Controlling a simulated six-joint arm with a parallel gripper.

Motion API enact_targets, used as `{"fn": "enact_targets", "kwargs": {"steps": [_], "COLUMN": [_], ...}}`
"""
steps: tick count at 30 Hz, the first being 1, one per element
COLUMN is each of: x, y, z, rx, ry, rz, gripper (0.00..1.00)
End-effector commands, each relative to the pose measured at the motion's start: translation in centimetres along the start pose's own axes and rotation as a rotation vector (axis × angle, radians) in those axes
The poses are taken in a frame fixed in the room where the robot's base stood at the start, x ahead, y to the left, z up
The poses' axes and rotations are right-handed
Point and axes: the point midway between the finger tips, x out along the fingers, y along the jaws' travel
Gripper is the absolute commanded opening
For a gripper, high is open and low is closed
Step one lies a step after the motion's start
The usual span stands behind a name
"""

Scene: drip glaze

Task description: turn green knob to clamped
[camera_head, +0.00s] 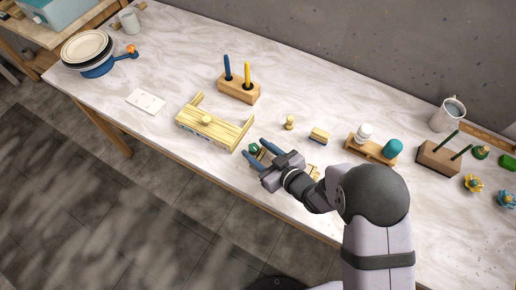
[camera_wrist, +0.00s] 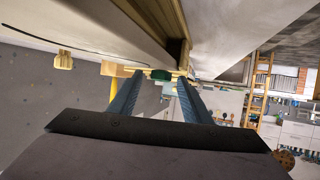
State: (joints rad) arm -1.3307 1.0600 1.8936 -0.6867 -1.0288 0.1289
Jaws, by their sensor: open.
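The green knob (camera_head: 254,147) is small and round and sits at the right end of a pale wooden fixture (camera_head: 188,126). My gripper (camera_head: 257,150) is open, its two blue-grey fingers pointing left toward the knob, with the tips close around it. In the wrist view the green knob (camera_wrist: 160,74) shows between the two fingertips of my gripper (camera_wrist: 160,79), with gaps visible on both sides. Whether either finger touches it I cannot tell. The knob's angle and any clamped mark are too small to read.
A block with blue and yellow pegs (camera_head: 239,90) stands behind. A small wooden peg (camera_head: 289,123), a small block (camera_head: 319,135) and a rack with white and teal pots (camera_head: 364,152) stand to the right.

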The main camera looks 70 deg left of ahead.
Motion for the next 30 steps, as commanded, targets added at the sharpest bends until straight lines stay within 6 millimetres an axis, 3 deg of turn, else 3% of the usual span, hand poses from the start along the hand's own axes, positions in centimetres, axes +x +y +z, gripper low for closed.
{"fn": "enact_targets", "kwargs": {"steps": [7,12,13,30], "x": [0.06,0.04,0.04,0.16], "y": [0.01,0.01,0.01,-0.5], "z": [0.02,0.01,0.01,0.13], "rx": [0.0,0.0,0.0,0.048], "ry": [0.0,0.0,0.0,0.001], "rz": [0.0,0.0,0.0,0.116], "gripper": [0.44,0.06,0.03,0.03]}}
